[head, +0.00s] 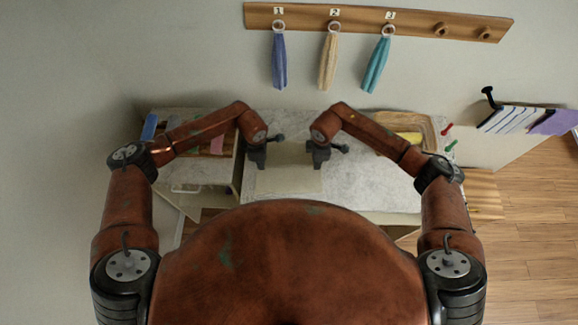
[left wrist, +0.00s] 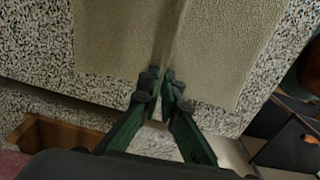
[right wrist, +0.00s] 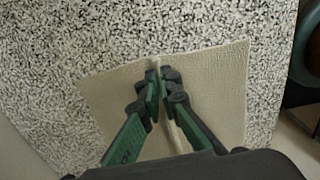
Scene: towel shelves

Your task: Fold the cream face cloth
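The cream face cloth (head: 290,180) lies on the speckled counter between my two grippers. In the left wrist view the cloth (left wrist: 225,50) rises in a ridge that runs to the fingertips of my left gripper (left wrist: 161,84), which is shut on its edge. In the right wrist view the cloth (right wrist: 215,85) is pinched up between the fingertips of my right gripper (right wrist: 160,84), also shut on it. In the head view my left gripper (head: 257,160) is at the cloth's left side and my right gripper (head: 318,160) at its right side.
An open compartment (head: 236,178) is at the counter's left. A tray (head: 428,128) with a yellow cloth (head: 408,139) is at the back right. Three cloths hang from the numbered peg board (head: 415,24); striped and purple towels (head: 556,122) are at right. The counter (head: 375,190) right of the cloth is clear.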

